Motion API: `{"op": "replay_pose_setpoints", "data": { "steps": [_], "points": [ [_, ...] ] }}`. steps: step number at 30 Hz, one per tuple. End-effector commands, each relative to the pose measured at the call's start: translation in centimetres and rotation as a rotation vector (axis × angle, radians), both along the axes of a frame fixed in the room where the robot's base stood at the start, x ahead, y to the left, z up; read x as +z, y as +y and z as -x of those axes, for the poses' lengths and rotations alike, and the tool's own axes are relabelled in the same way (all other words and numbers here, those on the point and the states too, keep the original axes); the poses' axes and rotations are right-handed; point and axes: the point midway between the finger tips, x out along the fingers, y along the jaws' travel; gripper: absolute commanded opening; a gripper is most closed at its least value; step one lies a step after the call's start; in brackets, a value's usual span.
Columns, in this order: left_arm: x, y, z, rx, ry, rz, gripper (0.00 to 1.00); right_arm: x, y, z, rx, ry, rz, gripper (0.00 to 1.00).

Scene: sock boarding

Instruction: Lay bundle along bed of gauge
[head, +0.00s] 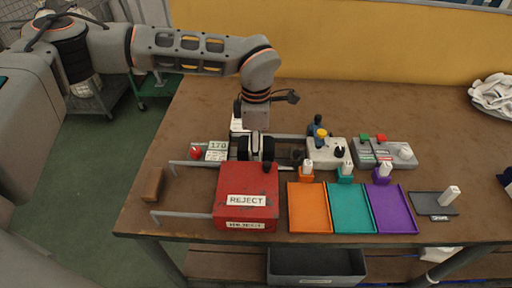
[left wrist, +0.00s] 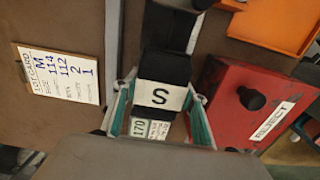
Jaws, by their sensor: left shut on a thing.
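The bundle (left wrist: 165,68) is black with a white band marked S, in the left wrist view. My left gripper (left wrist: 160,112) is shut on it, one teal-padded finger at each side of the band. In the head view my left gripper (head: 255,152) is low over the gauge (head: 285,138), behind the red box, and hides most of the bundle. The gauge's 170 display (head: 216,147) is left of the gripper; it also shows in the left wrist view (left wrist: 150,129). The bundle lines up with the gauge's length. I cannot tell whether it touches the bed. My right gripper is not in view.
The red REJECT box (head: 246,190) stands close in front of the gauge. Orange (head: 309,210), teal (head: 352,210) and purple (head: 392,210) trays lie to its right. A lot card (left wrist: 62,75) lies behind the gauge. A brown block (head: 153,184) sits at the left.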

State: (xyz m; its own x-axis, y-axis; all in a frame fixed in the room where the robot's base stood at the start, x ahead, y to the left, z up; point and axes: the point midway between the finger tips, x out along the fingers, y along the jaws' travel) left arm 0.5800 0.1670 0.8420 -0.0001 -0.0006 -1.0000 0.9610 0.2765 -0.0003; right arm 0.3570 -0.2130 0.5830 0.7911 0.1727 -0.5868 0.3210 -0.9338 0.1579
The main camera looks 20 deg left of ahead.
Motion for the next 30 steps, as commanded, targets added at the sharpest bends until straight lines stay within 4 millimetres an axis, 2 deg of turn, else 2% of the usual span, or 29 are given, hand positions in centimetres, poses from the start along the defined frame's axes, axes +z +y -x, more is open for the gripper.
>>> {"op": "replay_pose_setpoints", "data": {
  "steps": [1,2,3,15,20,30],
  "points": [
    [0.0,0.0,0.0,0.000,0.000,0.000,0.50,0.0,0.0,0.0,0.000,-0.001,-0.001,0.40],
    [0.0,0.0,0.0,0.000,0.000,0.000,0.58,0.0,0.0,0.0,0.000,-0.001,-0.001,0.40],
    [0.0,0.0,0.0,0.000,0.000,0.000,0.59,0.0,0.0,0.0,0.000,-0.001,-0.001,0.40],
    [0.5,0.0,0.0,0.000,-0.001,0.000,0.59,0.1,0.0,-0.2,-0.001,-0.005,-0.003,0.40],
    [3.0,0.0,-0.1,0.000,-0.006,-0.001,0.59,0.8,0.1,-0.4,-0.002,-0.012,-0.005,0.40],
    [9.8,0.0,-0.1,0.000,-0.004,0.000,0.59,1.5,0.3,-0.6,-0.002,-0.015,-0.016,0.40]
  ]
}}
